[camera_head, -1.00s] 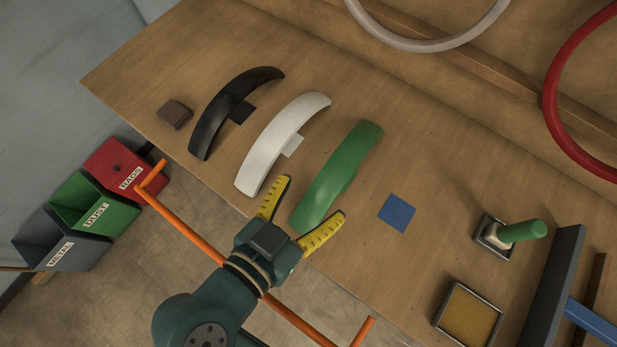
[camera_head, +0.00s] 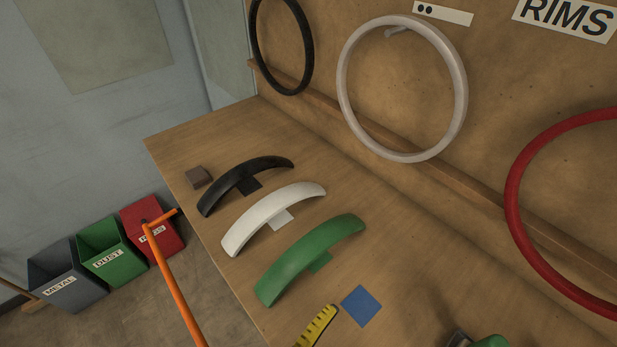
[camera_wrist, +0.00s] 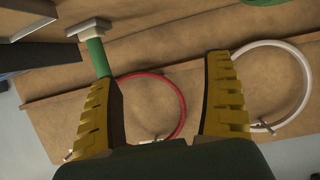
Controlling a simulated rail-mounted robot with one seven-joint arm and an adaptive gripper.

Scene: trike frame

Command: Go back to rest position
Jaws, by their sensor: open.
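My gripper (camera_wrist: 165,110) is open in the wrist view, its two yellow ridged fingers spread wide with nothing between them. In the head view only one yellow finger (camera_head: 317,328) shows, at the bottom edge, near the table's front edge and left of the blue square. The rest of my gripper is out of that view. The green fender (camera_head: 310,260) lies on the table just above the finger, apart from it. The white fender (camera_head: 270,215) and the black fender (camera_head: 240,182) lie farther left.
Rims hang on the board: black (camera_head: 282,45), white (camera_head: 345,85), red (camera_head: 512,190). Bins for metal (camera_head: 66,277), dust (camera_head: 108,252) and rags (camera_head: 155,231) stand on the floor beside an orange bar (camera_head: 175,285).

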